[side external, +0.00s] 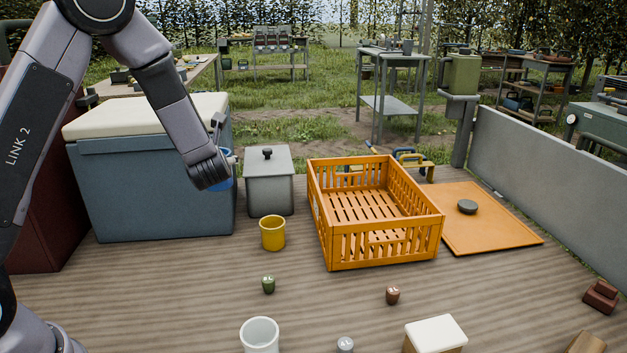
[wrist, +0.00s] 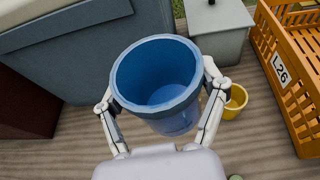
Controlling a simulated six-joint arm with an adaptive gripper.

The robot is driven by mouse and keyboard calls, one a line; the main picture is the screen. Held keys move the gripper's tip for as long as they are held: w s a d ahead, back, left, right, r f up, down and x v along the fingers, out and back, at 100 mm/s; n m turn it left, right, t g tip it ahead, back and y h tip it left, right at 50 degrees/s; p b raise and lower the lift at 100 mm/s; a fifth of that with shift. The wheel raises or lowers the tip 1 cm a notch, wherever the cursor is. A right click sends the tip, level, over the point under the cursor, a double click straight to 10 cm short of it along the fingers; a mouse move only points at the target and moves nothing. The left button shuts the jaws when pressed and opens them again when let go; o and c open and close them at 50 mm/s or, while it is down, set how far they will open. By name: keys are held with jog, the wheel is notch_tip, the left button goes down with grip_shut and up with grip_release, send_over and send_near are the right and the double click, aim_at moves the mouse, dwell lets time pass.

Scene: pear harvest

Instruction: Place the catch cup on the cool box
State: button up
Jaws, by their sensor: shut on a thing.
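The catch cup, a blue tapered cup with a dark rim band (wrist: 158,88), is held in my gripper (wrist: 160,82). The two white fingers are shut on its outside at opposite sides, and it looks empty. In the side view only a blue sliver of the cup (side external: 233,167) shows, mostly hidden behind my wrist. The cool box (side external: 155,190) is a large blue-grey chest with a cream lid (side external: 150,113), closed, at the left. The cup is in the air at the box's right front, below lid height. The box also shows in the wrist view (wrist: 85,50).
A grey lidded bin (side external: 268,182) stands right of the cool box. A yellow cup (side external: 272,233), an orange crate (side external: 385,245) and an orange board (side external: 500,228) are further right. The cool box lid is bare.

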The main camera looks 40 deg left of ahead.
jog(key=s+a+r+n+g, duration=0.1)
jog(key=s+a+r, duration=0.3)
jog(key=a+r, duration=0.7)
jog(key=s+a+r, duration=0.4)
jog(key=a+r, duration=0.6)
jog(key=r, duration=0.4)
jog(key=shift+y, duration=0.4)
jog(key=w+a+f, duration=0.3)
jog(key=f, duration=0.1)
jog(key=w+a+f, duration=0.3)
jog(key=w+f, duration=0.1)
jog(key=w+a+f, duration=0.3)
jog(key=w+f, duration=0.1)
jog(key=shift+f, duration=0.55)
